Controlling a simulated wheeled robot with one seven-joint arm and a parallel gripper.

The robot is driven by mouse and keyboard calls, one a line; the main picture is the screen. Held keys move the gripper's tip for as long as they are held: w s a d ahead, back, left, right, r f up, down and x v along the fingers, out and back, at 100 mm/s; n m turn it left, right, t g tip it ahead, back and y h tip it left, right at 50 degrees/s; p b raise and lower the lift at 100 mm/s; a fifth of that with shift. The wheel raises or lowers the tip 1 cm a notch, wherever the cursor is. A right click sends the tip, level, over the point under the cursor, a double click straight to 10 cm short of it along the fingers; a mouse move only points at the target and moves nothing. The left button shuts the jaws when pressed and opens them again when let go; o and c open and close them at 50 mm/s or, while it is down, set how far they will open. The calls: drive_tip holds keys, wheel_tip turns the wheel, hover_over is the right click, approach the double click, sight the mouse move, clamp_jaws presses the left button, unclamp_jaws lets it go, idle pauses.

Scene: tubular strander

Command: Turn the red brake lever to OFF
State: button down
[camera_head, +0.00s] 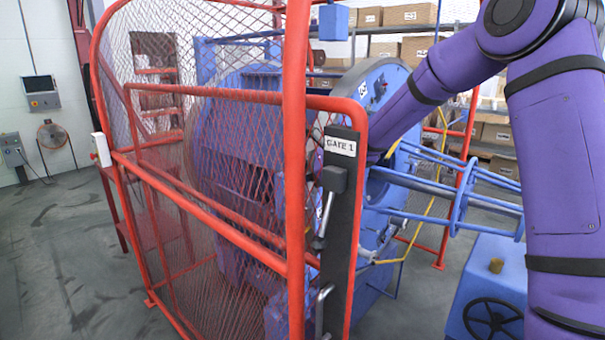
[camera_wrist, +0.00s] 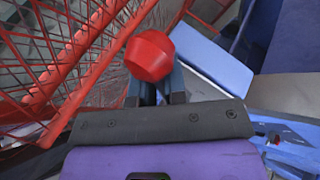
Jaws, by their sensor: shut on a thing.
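The red brake lever's round knob (camera_wrist: 150,54) is in the upper middle of the wrist view. My gripper (camera_wrist: 154,82) is closed around it, with the dark fingers below and beside the knob. The lever's shaft is hidden behind the knob, and no ON or OFF mark is readable. In the head view, my purple arm reaches down behind the gate post marked GATE 1 (camera_head: 341,147), so the gripper and lever are hidden there.
The red mesh gate (camera_head: 215,205) stands close to the left of my arm, and its mesh also shows in the wrist view (camera_wrist: 62,75). Blue rods (camera_head: 425,180) and a blue box with a black handwheel (camera_head: 492,318) are at right. Open floor (camera_head: 60,250) is at far left.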

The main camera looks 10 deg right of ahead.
drive_tip(key=shift+a+r, duration=0.45)
drive_tip(key=shift+a, duration=0.05)
drive_tip(key=c, duration=1.3)
unclamp_jaws()
drive_tip(key=shift+o, duration=0.7)
drive_tip(key=shift+s, duration=0.15)
drive_tip(key=shift+d+f, duration=0.15)
drive_tip(key=shift+f, duration=0.05)
drive_tip(key=v, duration=1)
drive_tip(key=shift+d+r, duration=0.2)
drive_tip(key=shift+d, duration=0.15)
drive_tip(key=shift+s, duration=0.1)
